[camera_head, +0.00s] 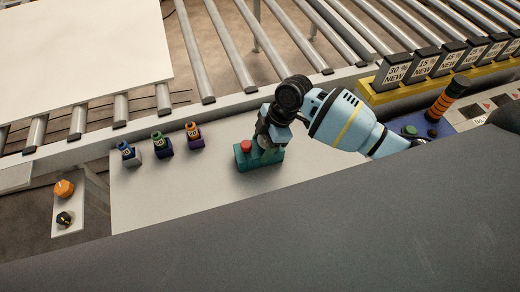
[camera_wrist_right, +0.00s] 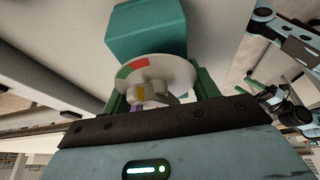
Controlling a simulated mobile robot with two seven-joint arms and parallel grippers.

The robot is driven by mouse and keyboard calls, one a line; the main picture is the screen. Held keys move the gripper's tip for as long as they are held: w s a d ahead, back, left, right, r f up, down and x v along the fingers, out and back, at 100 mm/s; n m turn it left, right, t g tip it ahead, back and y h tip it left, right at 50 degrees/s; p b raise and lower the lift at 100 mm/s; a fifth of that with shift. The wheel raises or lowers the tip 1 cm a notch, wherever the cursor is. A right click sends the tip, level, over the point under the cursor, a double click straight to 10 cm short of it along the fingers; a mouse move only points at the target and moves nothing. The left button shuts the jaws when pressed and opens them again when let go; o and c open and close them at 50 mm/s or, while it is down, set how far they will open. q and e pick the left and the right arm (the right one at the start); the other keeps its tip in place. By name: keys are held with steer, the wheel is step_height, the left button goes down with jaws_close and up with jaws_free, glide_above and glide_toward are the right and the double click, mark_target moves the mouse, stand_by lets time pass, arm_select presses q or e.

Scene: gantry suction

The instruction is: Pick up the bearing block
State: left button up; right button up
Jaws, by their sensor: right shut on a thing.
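A teal block (camera_head: 258,158) with a red round top part stands on the pale plate, and I take it for the bearing block. My right gripper (camera_head: 266,146) reaches down onto it from the upper right and is shut on it. In the right wrist view the teal block (camera_wrist_right: 147,28) shows beyond a white disc (camera_wrist_right: 160,70) with red and green marks. Green finger parts stand either side of the disc. The exact contact is partly hidden. My left gripper is not in view.
Three small blocks with blue (camera_head: 128,152), green (camera_head: 161,146) and orange (camera_head: 194,137) tops stand left on the plate (camera_head: 200,195). Rollers (camera_head: 190,50) run behind. A rack of labelled black cards (camera_head: 425,65) is at the upper right. An orange knob (camera_head: 64,188) is far left.

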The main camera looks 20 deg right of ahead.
mark_target(257, 149)
steer(key=shift+r, duration=0.25)
steer(key=shift+w+r, duration=0.1)
steer(key=shift+r, duration=1.45)
steer(key=shift+s+d+r, duration=0.1)
steer(key=shift+s, duration=0.15)
steer(key=s+d+r, duration=0.1)
steer(key=s+d, duration=0.3)
steer(key=s, duration=1.1)
steer(key=shift+r, duration=0.2)
